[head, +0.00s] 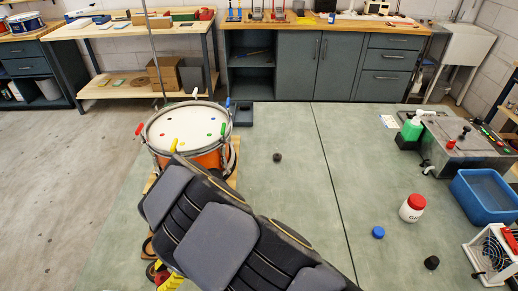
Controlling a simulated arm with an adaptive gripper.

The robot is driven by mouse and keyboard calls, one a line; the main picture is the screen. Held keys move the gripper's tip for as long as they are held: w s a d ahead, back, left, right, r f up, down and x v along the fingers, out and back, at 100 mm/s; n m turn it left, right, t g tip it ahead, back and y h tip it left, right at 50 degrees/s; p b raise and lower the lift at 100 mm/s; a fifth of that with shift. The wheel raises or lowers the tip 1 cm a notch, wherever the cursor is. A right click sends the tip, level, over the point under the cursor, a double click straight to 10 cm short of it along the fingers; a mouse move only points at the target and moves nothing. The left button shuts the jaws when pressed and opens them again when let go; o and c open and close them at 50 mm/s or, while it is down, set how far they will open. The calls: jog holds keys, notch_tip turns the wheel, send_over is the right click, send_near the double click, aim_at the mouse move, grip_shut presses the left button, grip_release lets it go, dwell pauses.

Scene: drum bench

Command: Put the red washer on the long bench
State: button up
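I cannot pick out a red washer for certain. Small coloured spots, one of them reddish, lie on the white head of an orange drum (188,126), too small to identify. The drum has coloured pieces around its rim, including a red one (139,128) at the left. A long wood-topped bench (300,25) with grey cabinets runs along the back wall. An open-framed bench (120,28) stands left of it; I cannot tell which is the long bench. My arm crosses the lower middle, hiding part of the drum's front. My gripper is not visible.
A black knob-like piece (277,157), a blue cap (378,232) and a red-lidded white jar (412,208) stand on the green surface. A blue tub (485,195) and a grey box (460,145) are at right. The middle right is mostly clear.

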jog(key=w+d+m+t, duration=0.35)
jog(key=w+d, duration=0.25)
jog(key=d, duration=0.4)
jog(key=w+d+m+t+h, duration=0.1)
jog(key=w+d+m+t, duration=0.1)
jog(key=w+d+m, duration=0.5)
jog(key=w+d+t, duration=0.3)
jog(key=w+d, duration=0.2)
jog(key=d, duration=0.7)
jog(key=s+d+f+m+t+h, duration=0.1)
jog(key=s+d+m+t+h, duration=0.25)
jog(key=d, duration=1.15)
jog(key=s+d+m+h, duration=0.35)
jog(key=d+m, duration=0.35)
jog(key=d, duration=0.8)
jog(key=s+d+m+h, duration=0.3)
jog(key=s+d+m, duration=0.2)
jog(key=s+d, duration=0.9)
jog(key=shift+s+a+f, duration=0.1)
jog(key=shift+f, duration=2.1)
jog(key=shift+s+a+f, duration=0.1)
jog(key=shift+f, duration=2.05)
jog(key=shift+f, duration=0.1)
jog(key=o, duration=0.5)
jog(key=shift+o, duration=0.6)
